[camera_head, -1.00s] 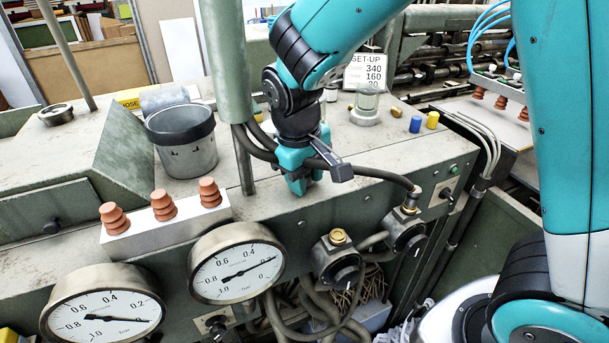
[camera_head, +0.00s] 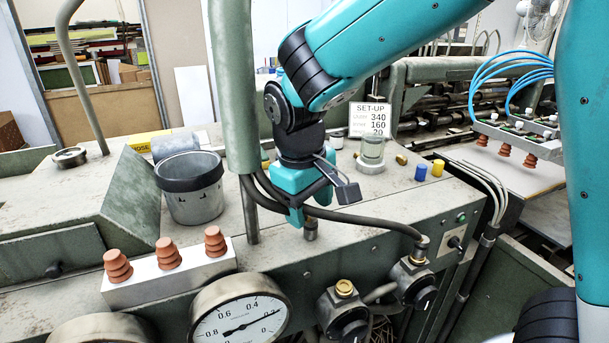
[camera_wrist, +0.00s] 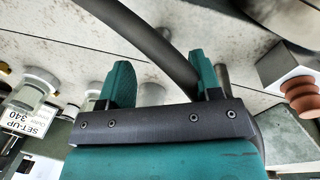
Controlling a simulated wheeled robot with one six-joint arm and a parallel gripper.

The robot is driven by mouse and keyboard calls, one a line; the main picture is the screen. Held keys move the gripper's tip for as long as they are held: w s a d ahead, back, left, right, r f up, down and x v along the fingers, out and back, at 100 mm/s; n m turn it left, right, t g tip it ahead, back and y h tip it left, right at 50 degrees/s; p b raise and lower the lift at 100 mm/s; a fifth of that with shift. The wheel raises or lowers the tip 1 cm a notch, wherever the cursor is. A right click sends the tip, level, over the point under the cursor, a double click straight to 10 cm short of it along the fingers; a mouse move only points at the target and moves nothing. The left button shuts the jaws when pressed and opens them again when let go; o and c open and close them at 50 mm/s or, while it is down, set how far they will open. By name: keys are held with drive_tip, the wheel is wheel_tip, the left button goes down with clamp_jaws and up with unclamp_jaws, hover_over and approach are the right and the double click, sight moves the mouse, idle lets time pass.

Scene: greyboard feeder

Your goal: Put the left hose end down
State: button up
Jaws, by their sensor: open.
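My gripper (camera_head: 297,212) is open over the front edge of the grey-green machine top. A dark hose (camera_head: 365,224) runs from behind the green post, past the gripper, to a metal fitting (camera_head: 421,247) at the right. In the wrist view the hose (camera_wrist: 165,45) slants down toward the finger at the right, which hides part of it. A short metal piece (camera_head: 311,228) stands just below and beside the fingers in the head view. I cannot tell whether it is the left hose end or a fixed stub. Contact between fingers and hose is unclear.
The green post (camera_head: 232,90) stands close left of my gripper. A grey pot (camera_head: 190,187), a white block (camera_head: 170,277) with orange suction cups, and a gauge (camera_head: 240,312) lie left. A set-up sign (camera_head: 370,118), a glass jar (camera_head: 371,155) and blue and yellow caps stand behind right.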

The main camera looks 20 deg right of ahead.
drive_tip(key=r, duration=0.4)
drive_tip(key=a+r, duration=0.1)
drive_tip(key=r, duration=0.2)
drive_tip(key=shift+s+r, duration=0.1)
drive_tip(key=shift+s, duration=0.1)
drive_tip(key=s+a+f+n+y, duration=0.1)
drive_tip(key=s+f+y, duration=0.1)
drive_tip(key=s, duration=0.6)
drive_tip(key=s+a+f+n+y, duration=0.1)
drive_tip(key=s+a+f+y, duration=0.1)
drive_tip(key=s, duration=0.7)
drive_tip(key=shift+s+n+g+y, duration=0.25)
drive_tip(key=shift+n+g+y, duration=0.05)
drive_tip(key=shift+y, duration=0.5)
drive_tip(key=shift+f, duration=0.15)
